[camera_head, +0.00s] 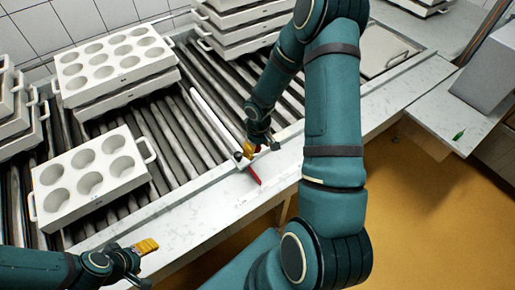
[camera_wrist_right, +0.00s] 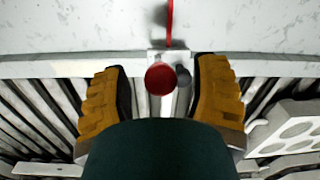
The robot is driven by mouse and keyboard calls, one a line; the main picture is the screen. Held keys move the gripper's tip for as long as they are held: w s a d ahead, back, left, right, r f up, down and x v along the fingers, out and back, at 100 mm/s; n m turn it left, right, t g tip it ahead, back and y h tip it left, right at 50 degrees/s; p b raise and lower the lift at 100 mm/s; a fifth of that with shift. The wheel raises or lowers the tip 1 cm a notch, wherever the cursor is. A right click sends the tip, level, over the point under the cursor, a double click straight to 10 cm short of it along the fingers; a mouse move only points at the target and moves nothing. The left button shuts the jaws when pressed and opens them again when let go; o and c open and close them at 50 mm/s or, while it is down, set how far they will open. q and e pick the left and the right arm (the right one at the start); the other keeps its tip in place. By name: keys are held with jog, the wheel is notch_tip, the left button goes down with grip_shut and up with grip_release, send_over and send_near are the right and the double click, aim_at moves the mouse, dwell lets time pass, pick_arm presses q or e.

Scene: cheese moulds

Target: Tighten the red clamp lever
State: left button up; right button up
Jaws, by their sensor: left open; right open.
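The red clamp lever (camera_head: 254,175) sticks out over the pale front ledge of the roller conveyor, at the near end of a long white bar. In the right wrist view its red round end (camera_wrist_right: 160,79) faces the camera, and a thin red arm (camera_wrist_right: 170,22) shows above it. My right gripper (camera_head: 250,153) is at the clamp, its yellow fingers open on either side of the red round end in the wrist view (camera_wrist_right: 164,95), with gaps on both sides. My left gripper (camera_head: 144,248) is open and empty at the lower left, by the ledge's front edge.
A white mould block (camera_head: 76,206) with several round cavities lies on the rollers at left. Stacked moulds (camera_head: 117,87) stand behind it, with more at the far left and back. A grey box (camera_head: 487,75) and a small green item (camera_head: 458,135) are on the right counter.

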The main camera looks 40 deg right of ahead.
jog(key=shift+o, duration=0.2)
jog(key=shift+f, duration=0.1)
grip_shut()
pick_arm(q)
jog(key=shift+s+f, duration=0.1)
jog(key=shift+f, duration=0.1)
pick_arm(e)
jog(key=shift+f, duration=0.1)
